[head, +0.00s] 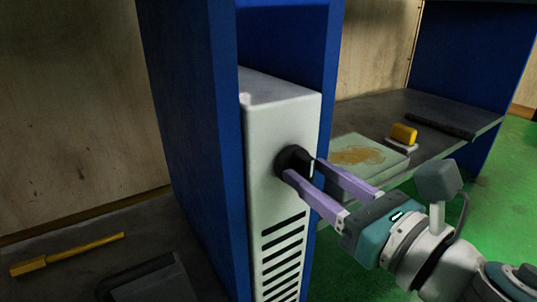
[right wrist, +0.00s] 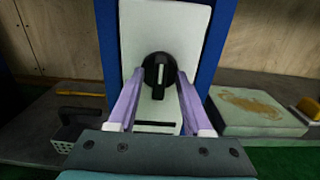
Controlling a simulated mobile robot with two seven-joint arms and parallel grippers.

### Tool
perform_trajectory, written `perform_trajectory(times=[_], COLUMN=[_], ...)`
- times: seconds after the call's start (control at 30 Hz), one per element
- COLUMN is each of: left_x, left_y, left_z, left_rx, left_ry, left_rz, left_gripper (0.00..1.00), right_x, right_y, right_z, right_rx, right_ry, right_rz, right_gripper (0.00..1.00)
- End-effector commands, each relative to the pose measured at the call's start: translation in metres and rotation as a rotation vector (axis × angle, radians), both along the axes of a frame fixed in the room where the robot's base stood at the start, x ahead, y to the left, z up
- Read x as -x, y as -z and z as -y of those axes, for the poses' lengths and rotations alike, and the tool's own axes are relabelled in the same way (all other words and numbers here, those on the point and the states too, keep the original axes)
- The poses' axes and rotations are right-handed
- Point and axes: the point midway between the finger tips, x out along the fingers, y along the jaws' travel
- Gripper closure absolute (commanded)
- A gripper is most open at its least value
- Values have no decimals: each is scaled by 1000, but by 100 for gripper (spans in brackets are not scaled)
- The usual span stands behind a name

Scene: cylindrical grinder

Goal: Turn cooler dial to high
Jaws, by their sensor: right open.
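The cooler (head: 280,110) is a white box with dark vent slots, set between blue uprights in the head view. Its black round dial (head: 291,160) is on the front face above the slots. In the right wrist view the dial (right wrist: 158,70) shows a raised grip bar with a white mark, standing about upright. My right gripper (head: 302,170) is open, its two purple fingers reaching to the dial, one on each side in the right wrist view. Whether they touch it I cannot tell. My left gripper is not in view.
A pale box with a brown stain (head: 365,155) and a yellow block (head: 404,134) sit on the grey shelf to the right. A dark bar (head: 440,126) lies behind. A yellow tool (head: 65,255) and a dark grey object (head: 145,280) lie at the lower left.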

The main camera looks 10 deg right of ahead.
Motion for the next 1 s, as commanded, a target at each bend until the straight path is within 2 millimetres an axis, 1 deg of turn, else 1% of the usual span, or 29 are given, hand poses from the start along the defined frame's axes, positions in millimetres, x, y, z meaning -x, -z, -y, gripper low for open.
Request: perform_trajectory(times=[0.07,0.5,1.0], left_x=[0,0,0], left_y=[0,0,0], left_z=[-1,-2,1], left_rx=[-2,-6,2], left_ry=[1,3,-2], left_rz=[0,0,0], left_gripper=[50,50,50], right_x=[0,1,0], right_y=[0,0,0], right_z=[0,0,0], right_rx=[-1,-1,-9], right_ry=[0,0,0], right_rz=[0,0,-3], right_gripper=[51,100,100])
